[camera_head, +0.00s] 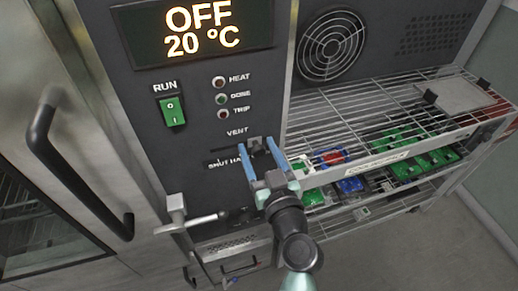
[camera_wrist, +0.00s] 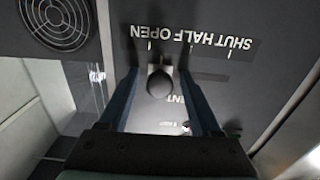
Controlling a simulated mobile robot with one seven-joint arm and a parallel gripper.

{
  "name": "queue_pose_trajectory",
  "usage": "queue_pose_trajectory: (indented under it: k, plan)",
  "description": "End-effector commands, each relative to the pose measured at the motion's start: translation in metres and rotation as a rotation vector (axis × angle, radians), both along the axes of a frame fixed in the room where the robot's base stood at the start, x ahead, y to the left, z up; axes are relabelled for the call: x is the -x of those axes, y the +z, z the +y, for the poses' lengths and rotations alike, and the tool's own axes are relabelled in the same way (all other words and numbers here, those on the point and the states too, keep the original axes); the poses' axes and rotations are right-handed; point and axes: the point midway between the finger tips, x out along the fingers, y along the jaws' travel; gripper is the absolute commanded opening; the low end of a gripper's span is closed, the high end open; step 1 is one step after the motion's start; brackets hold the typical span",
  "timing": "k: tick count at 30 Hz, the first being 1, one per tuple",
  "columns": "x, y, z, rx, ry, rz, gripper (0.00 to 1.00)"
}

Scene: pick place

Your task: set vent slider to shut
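The vent slider's knob (camera_head: 255,142) sits on the dark panel under the word VENT, at the right end of its scale. In the wrist view the round dark knob (camera_wrist: 160,84) lines up with OPEN on the upside-down label strip (camera_wrist: 195,40); SHUT is at the strip's other end. My gripper (camera_head: 256,146) has its two blue fingers apart, one on each side of the knob. In the wrist view my gripper (camera_wrist: 160,74) shows gaps between both fingers and the knob. In the head view the fingers hide the label past "SHUT HA".
A green RUN switch (camera_head: 172,110) and several indicator lamps (camera_head: 221,98) are above left. A lever handle (camera_head: 180,215) juts out below left. A door handle (camera_head: 75,165) is at far left. A wire rack (camera_head: 360,125) with coloured items stands right.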

Motion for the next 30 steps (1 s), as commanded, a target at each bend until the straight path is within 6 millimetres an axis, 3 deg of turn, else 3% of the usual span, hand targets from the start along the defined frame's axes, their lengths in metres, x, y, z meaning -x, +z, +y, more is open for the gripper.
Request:
queue_pose_trajectory:
  k: [2, 10, 30]
  plan:
    - [0.0002, 0.0000, -0.0002, 0.000, 0.000, 0.000, 0.50]
    - [0.0003, 0.0000, -0.0003, 0.000, 0.000, 0.000, 0.01]
    - [0.0004, -0.0001, -0.0005, 0.000, -0.001, 0.001, 0.00]
